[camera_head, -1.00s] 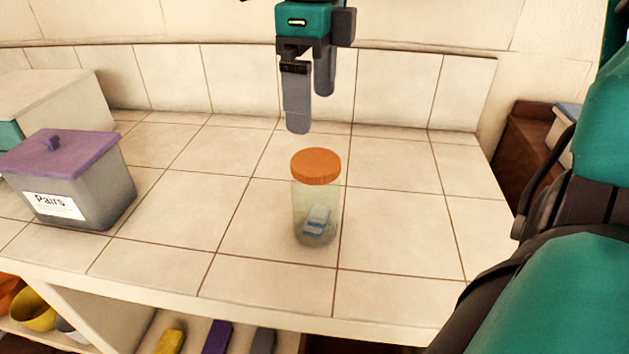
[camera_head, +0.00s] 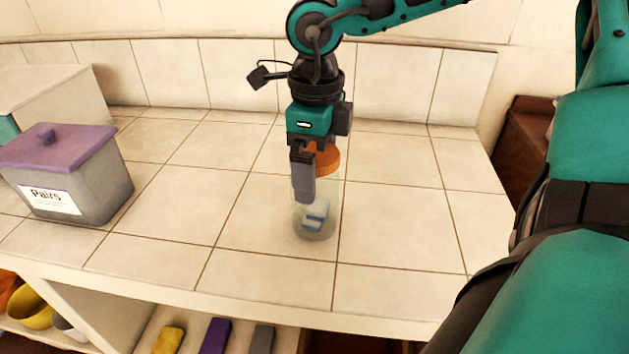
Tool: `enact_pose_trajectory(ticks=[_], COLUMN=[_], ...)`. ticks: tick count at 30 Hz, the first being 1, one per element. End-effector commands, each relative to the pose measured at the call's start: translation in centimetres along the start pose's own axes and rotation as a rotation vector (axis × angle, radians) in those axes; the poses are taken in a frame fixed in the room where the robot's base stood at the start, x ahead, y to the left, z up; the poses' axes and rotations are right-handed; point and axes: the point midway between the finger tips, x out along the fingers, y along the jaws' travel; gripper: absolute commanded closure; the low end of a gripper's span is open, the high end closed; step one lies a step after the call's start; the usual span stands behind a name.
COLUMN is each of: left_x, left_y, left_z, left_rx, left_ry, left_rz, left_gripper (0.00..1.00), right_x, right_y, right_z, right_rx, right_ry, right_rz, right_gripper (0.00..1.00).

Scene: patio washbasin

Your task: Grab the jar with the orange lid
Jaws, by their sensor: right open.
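The clear jar (camera_head: 316,218) with the orange lid (camera_head: 327,160) stands upright on the tiled counter, with a small blue and white item inside. My right gripper (camera_head: 305,190) is down at the jar and open. One finger hangs in front of the jar's left side and covers part of the lid and body. The other finger is hidden, so I cannot tell whether the fingers touch the jar. My left gripper is not in view.
A grey bin with a purple lid (camera_head: 60,148), labelled "Pairs", stands at the left of the tiled counter (camera_head: 400,230). A pale box (camera_head: 55,88) is behind it. The counter is clear around the jar. A shelf below holds a yellow item (camera_head: 169,341) and other things.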

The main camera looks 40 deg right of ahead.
Motion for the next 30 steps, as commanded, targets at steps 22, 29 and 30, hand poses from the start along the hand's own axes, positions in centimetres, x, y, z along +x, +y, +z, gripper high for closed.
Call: enact_pose_trajectory(ticks=[22,29,30], left_x=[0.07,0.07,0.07], left_y=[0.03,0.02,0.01], left_z=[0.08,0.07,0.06], left_rx=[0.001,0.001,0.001], left_ry=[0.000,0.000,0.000], left_rz=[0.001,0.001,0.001], left_gripper=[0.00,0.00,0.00], right_x=[-0.04,-0.05,-0.10], right_y=[-0.01,-0.01,-0.02], right_z=[0.01,0.02,0.05], right_rx=[0.001,0.000,0.000], right_ry=[0.000,0.000,-0.002], right_rz=[0.000,0.000,-0.001], right_gripper=[0.54,0.76,0.79])
